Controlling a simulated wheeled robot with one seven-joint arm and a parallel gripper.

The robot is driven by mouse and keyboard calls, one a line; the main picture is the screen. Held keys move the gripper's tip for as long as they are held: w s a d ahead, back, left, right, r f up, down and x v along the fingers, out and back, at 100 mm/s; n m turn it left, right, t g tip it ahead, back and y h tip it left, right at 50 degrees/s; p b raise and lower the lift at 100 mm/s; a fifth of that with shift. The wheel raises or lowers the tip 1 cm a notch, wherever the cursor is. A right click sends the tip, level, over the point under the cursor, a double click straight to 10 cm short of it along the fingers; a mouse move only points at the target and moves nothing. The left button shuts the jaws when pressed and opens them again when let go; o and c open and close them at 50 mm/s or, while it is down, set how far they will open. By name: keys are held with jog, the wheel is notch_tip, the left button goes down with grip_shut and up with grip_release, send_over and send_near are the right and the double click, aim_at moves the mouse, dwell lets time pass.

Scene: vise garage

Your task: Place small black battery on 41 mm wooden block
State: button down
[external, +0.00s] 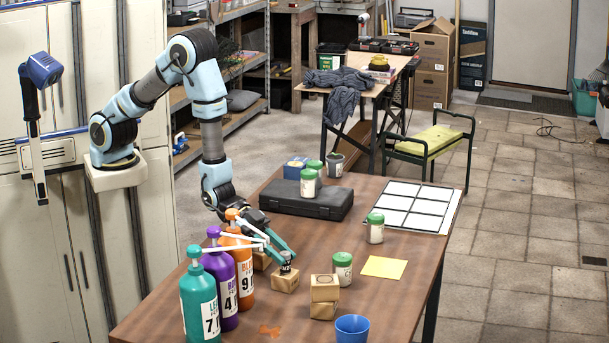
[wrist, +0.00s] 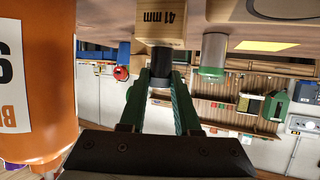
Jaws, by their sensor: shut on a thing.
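The small black battery (external: 286,268) stands upright at the top of a wooden block (external: 285,282) on the table. In the wrist view, which is upside down, the dark battery (wrist: 161,66) meets the face of the block marked "41 mm" (wrist: 160,25). I see no clear gap between them. My gripper (external: 283,257) has its green fingers closed around the battery from the upper left. In the wrist view, the fingers (wrist: 160,84) lie on either side of it, and its gripped part is partly hidden.
Purple, teal and orange (external: 236,275) pump bottles stand close left of my gripper. Two stacked blocks (external: 324,287) and a green-lidded jar (external: 342,268) stand to the right. A blue cup (external: 352,328) is at the front. A black case (external: 306,203) lies behind.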

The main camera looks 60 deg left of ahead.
jog(key=shift+f, duration=0.1)
jog(key=c, duration=1.1)
grip_release()
jog(key=shift+f, duration=0.1)
jog(key=o, duration=0.5)
jog(key=shift+r, duration=0.25)
jog(key=p+v, duration=0.9)
jog(key=v, duration=0.3)
jog(key=shift+w+r, duration=0.1)
